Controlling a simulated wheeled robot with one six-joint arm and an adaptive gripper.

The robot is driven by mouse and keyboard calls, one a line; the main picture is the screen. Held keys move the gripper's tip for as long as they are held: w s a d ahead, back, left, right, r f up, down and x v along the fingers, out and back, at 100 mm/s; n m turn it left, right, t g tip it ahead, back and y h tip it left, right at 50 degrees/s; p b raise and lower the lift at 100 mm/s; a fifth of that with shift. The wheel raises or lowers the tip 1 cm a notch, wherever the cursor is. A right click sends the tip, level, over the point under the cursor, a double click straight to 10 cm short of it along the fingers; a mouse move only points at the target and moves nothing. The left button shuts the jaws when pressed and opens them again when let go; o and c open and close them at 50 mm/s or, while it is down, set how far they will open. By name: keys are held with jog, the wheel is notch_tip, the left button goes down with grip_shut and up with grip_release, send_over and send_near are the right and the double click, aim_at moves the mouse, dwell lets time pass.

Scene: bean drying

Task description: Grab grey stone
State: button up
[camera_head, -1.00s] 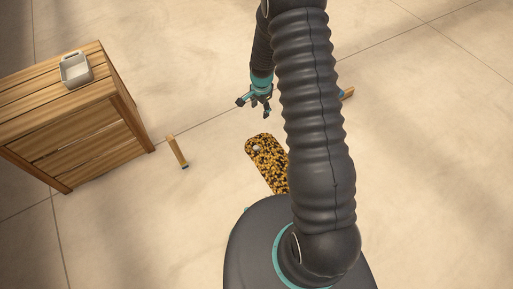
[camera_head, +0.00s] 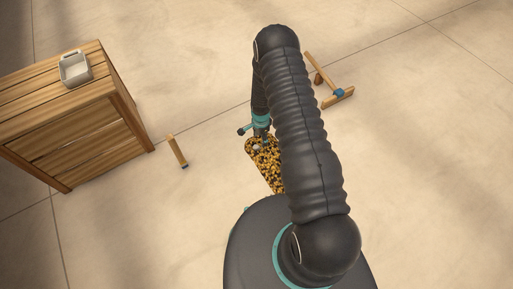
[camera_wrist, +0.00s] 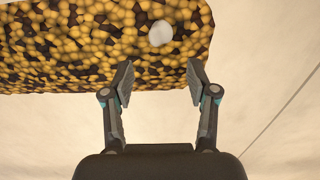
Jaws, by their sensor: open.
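The grey stone (camera_wrist: 161,33) is a small, pale, rounded lump among yellow and dark beans. It lies on the bean bed (camera_wrist: 60,50), near its end, in the wrist view. In the head view the bean bed (camera_head: 266,172) is partly hidden behind my arm, and the stone (camera_head: 256,149) shows as a small pale spot beside my gripper. My gripper (camera_wrist: 157,82) is open and empty. Its two fingers point toward the bean bed, and the stone lies beyond the fingertips, between their lines. I cannot tell the height of the fingertips above the beans.
A slatted wooden table (camera_head: 108,90) stands at the left with a small white container (camera_head: 75,69) on top. A wooden piece with a blue end (camera_head: 177,151) is on the floor. A wooden frame (camera_head: 330,85) lies right of my arm.

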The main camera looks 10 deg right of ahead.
aim_at(257, 145)
jog(key=f, duration=0.1)
jog(key=a+f, duration=0.1)
jog(key=f, duration=0.3)
jog(key=shift+s+a, duration=0.25)
jog(key=shift+a, duration=0.1)
jog(key=shift+f, duration=0.35)
grip_shut()
